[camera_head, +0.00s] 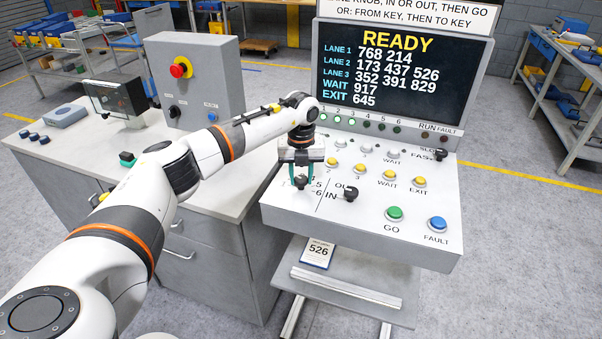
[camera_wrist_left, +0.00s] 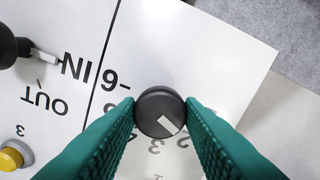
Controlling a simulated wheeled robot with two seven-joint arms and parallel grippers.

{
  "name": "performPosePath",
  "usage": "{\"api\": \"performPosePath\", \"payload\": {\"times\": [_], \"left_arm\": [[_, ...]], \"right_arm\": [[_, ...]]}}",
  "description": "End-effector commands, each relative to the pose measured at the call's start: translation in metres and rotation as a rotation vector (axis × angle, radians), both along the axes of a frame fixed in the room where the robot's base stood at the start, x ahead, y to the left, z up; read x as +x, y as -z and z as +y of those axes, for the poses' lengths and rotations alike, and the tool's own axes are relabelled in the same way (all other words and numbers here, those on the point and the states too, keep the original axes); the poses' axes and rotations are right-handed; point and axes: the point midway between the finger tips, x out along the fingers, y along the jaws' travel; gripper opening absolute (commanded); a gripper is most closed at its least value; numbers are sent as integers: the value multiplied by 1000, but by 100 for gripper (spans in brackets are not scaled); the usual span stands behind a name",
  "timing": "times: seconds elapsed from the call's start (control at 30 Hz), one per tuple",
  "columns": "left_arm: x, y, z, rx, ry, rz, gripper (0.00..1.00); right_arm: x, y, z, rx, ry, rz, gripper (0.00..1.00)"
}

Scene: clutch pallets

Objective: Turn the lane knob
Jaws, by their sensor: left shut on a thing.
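The lane knob (camera_wrist_left: 160,112) is a round black dial with a white pointer mark, on the sloped white panel (camera_head: 275,212). In the left wrist view its mark points down and to the right, toward partly hidden numbers. My left gripper (camera_head: 300,180) reaches down over the panel's left part. Its green fingers are shut on the knob, one on each side, touching it. In the head view the fingers partly hide the knob. My right gripper is not in view.
An IN/OUT knob (camera_head: 350,193) stands just right of the gripper. Yellow buttons, a green GO button (camera_head: 395,214) and a blue FAULT button (camera_head: 438,224) lie further right. The screen (camera_head: 400,80) reads READY. A card marked 526 (camera_head: 318,252) lies below the panel.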

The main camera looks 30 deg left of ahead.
Motion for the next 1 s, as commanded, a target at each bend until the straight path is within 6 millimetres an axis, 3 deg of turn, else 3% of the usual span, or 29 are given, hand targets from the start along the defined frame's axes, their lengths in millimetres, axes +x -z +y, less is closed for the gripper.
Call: {"api": "performPosePath", "payload": {"times": [0.5, 1.0], "left_arm": [[1, -3, 1, 1, -348, -6, 11], [2, -2, 1, 1, -420, -7, 11]], "right_arm": [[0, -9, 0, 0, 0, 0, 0], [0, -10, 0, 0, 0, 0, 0]]}}
